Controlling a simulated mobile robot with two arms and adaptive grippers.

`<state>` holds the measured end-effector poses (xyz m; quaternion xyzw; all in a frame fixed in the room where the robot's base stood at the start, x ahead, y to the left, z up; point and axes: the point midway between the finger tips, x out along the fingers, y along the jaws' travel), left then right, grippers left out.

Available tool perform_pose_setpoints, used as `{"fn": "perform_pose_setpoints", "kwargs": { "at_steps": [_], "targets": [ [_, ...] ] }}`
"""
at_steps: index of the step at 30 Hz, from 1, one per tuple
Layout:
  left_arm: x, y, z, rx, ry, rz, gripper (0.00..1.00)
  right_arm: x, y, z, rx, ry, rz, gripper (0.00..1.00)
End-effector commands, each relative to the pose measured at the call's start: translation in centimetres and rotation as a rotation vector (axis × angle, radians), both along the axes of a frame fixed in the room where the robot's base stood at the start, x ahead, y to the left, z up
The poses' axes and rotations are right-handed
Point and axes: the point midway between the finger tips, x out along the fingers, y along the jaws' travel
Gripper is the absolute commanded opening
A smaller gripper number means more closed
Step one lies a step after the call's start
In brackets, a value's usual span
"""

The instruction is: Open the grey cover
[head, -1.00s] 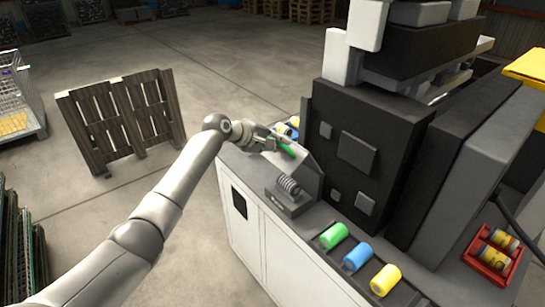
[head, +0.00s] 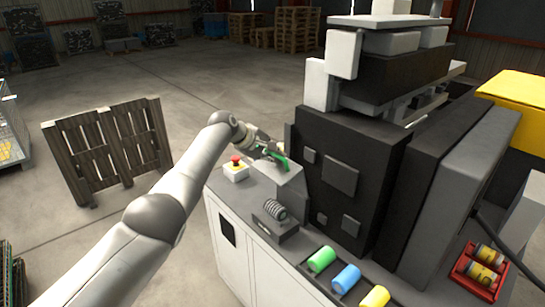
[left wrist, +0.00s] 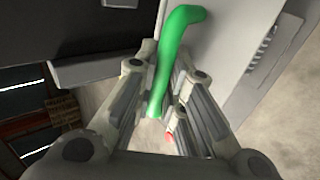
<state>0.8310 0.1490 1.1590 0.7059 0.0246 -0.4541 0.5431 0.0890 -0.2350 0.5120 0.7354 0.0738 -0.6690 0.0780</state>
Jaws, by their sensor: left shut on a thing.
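The grey cover (head: 290,182) is a flat panel on the white-sided bench, beside the black machine block. It looks tilted, but how far it is open I cannot tell. Its green handle (head: 280,159) is a bent bar, which shows large in the left wrist view (left wrist: 173,60), with the pale grey cover panel (left wrist: 222,35) beside it. My left gripper (head: 265,151) is shut on the green handle; its fingers (left wrist: 160,105) stand around the bar. What lies behind the cover is hidden. My right gripper is not in view.
A red emergency button (head: 236,161) stands left of the cover. A coil spring on a grey block (head: 275,222) is in front of it. Green, blue (head: 346,278) and yellow cylinders line the bench front. The black machine block (head: 345,170) stands close on the right.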

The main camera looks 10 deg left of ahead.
Motion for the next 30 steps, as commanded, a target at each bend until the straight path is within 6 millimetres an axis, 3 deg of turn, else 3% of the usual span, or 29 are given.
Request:
{"fn": "perform_pose_setpoints", "kwargs": {
  "at_steps": [11, 12, 17, 30],
  "targets": [
    [0.08, 0.00, 0.12, -0.005, 0.000, 0.004, 0.00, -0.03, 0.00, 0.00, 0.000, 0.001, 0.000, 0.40],
    [0.08, 0.01, 0.11, -0.005, 0.000, 0.005, 0.12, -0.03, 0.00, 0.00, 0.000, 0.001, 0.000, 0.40],
    [0.07, 0.02, 0.07, -0.003, 0.000, 0.003, 0.33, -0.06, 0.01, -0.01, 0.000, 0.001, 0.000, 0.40],
    [-0.10, 0.22, 0.21, -0.002, -0.001, 0.001, 0.34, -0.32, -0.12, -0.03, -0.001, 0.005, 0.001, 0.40]
  ]
}}
